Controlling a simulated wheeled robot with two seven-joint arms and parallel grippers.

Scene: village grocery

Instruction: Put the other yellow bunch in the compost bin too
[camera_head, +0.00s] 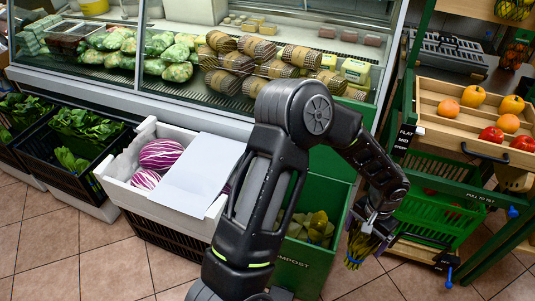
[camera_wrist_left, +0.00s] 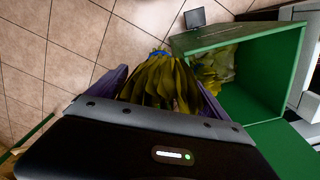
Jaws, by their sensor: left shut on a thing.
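My left gripper (camera_head: 370,217) is shut on a yellow leafy bunch (camera_head: 358,246), which hangs below it just right of the green compost bin (camera_head: 303,268). In the left wrist view the bunch (camera_wrist_left: 163,80) is between the fingers of the gripper (camera_wrist_left: 165,92), with a blue band at its far end. The open bin (camera_wrist_left: 268,40) is right beside it, and the bunch appears outside the rim. Yellow-green leafy matter (camera_head: 318,228) lies in the bin and also shows in the wrist view (camera_wrist_left: 215,68). My arm hides part of the bin in the head view.
A white crate (camera_head: 130,185) with striped purple produce and a white sheet stands left of the bin. A green rack (camera_head: 440,205) with crates stands to the right. The glass cooler (camera_head: 200,95) is behind. Tiled floor (camera_head: 380,280) is clear in front.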

